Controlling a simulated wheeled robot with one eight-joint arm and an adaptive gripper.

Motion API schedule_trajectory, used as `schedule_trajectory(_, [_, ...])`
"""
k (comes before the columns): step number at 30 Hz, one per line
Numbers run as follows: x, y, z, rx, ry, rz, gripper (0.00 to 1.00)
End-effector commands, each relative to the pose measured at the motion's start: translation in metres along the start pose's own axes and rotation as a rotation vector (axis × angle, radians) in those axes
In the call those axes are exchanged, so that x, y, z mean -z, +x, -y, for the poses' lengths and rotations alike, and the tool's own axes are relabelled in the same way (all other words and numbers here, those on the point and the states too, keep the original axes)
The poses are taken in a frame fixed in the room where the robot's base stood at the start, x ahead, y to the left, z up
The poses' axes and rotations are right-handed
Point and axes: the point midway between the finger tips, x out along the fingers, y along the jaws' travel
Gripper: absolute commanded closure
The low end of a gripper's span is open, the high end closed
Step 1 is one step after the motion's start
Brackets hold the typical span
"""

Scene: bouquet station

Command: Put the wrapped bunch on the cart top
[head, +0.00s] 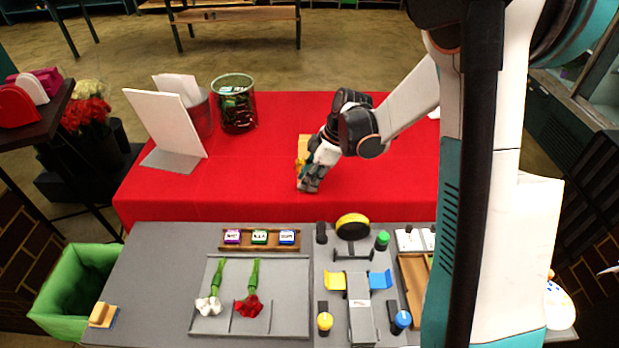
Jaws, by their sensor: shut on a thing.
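My gripper (312,178) is over the red-covered table, pointing down, its fingers low near the cloth. It is shut on a small tan-orange thing (304,144), which looks like the paper of the wrapped bunch. My gripper hides most of it, and no blossoms show. I cannot tell whether it touches the cloth. I cannot pick out the cart top for certain; the red-covered table (250,185) lies directly under my gripper.
The grey bench (150,290) in front holds a white flower (208,305), a red flower (249,306) and coloured fixtures. A green bin (75,290) is at left.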

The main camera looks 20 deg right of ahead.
Motion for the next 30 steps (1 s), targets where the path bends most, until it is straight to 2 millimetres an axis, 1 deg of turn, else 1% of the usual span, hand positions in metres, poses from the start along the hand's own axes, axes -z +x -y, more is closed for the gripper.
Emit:
schedule_trajectory(10, [-0.0001,0.0003,0.0,0.0,0.0,0.0,1.0])
schedule_trajectory(11, [-0.0001,0.0003,0.0,0.0,0.0,0.0,0.79])
schedule_trajectory(12, [-0.0001,0.0003,0.0,0.0,0.0,0.0,0.7])
schedule_trajectory(14, [-0.0001,0.0003,0.0,0.0,0.0,0.0,0.57])
schedule_trajectory(21, [-0.0001,0.0003,-0.0001,0.0,0.0,0.0,0.57])
schedule_trajectory(23, [-0.0002,0.0004,0.0,0.0,0.0,0.0,0.45])
schedule_trajectory(24, [-0.0002,0.0004,-0.0001,0.0,0.0,0.0,0.41])
schedule_trajectory(30, [-0.0002,0.0004,-0.0001,0.0,0.0,0.0,0.41])
